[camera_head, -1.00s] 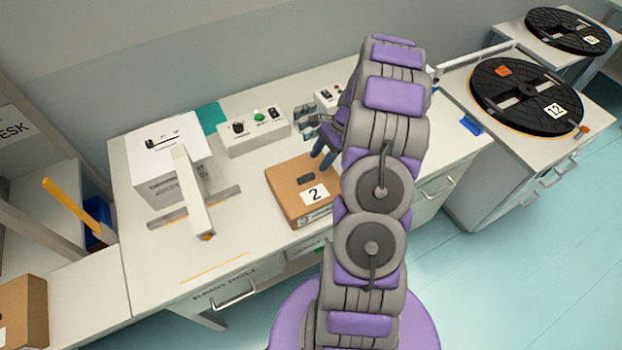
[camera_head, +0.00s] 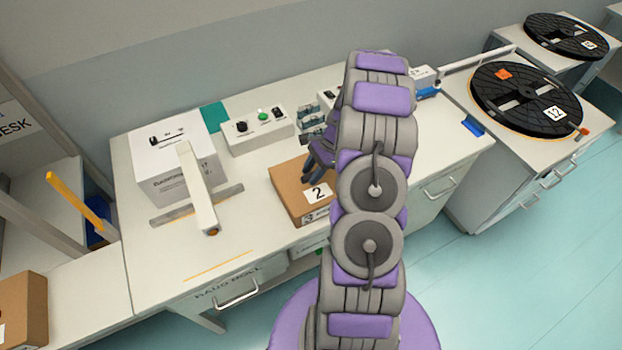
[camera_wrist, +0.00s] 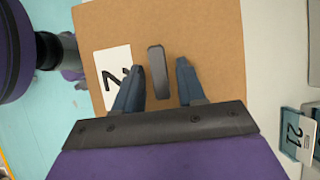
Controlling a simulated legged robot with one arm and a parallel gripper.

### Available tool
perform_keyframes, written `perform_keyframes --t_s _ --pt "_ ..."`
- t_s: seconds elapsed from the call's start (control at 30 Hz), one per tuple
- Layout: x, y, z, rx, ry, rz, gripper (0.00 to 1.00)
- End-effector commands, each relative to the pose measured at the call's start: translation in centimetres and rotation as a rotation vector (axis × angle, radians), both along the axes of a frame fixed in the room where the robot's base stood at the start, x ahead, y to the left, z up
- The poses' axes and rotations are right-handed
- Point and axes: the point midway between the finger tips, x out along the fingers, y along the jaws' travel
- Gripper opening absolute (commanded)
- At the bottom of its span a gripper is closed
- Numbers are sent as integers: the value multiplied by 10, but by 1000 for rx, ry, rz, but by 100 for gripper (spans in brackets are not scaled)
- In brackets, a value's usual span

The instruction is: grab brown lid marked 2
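The brown lid marked 2 (camera_head: 287,189) tops a box on the white bench in the head view, partly hidden by my arm. In the wrist view the brown lid (camera_wrist: 205,35) fills the middle, with its white label 2 (camera_wrist: 112,72) and a dark grey handle (camera_wrist: 157,72) standing up from it. My gripper (camera_wrist: 160,78) is open, one blue-grey finger on each side of the handle, with gaps on both sides. In the head view my gripper (camera_head: 317,178) is over the lid; whether the fingertips touch the lid I cannot tell.
A white box (camera_head: 170,160) with a pale lever arm (camera_head: 197,190) stands left of the lid. A control box (camera_head: 258,132) with a green button is behind. A black reel marked 12 (camera_head: 525,98) lies on the right bench.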

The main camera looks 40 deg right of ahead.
Motion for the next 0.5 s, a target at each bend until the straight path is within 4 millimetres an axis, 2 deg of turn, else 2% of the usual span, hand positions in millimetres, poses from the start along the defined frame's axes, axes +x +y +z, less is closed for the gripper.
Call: perform_keyframes --t_s 0.03,0.37,0.5 --pt "0 0 -1 2 0 0 34" --pt "-1 -5 -1 9 0 0 2" --pt "-1 -5 -1 7 0 0 0"
